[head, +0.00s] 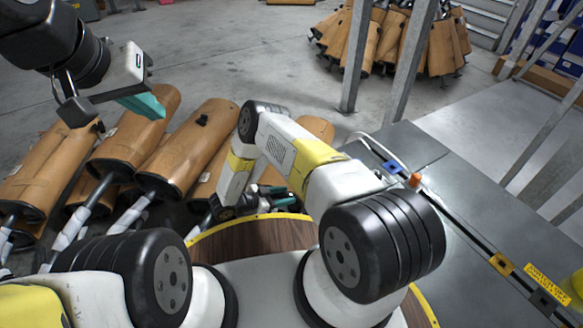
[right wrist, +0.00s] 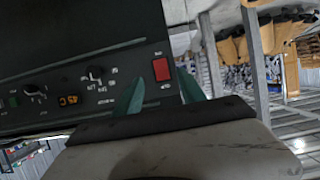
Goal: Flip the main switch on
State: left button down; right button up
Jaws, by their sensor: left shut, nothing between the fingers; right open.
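A red switch (right wrist: 161,69) sits on a dark control panel (right wrist: 75,40) in the right wrist view, near the panel's edge. A small label is above it; I cannot tell its on or off position. My right gripper (right wrist: 163,98) is open, with one teal finger to the left of the red switch and the other to its right, past the panel edge. I cannot tell whether they touch it. In the head view the right gripper (head: 280,193) is low and partly hidden behind my arm. My left gripper (head: 150,103) is shut and empty, raised at upper left.
Brown wrapped mufflers (head: 190,145) lie at left. A grey table (head: 400,150) and metal posts (head: 357,55) stand at right.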

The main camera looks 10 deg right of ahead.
jog(key=x, duration=0.7)
jog(key=shift+w, duration=0.1)
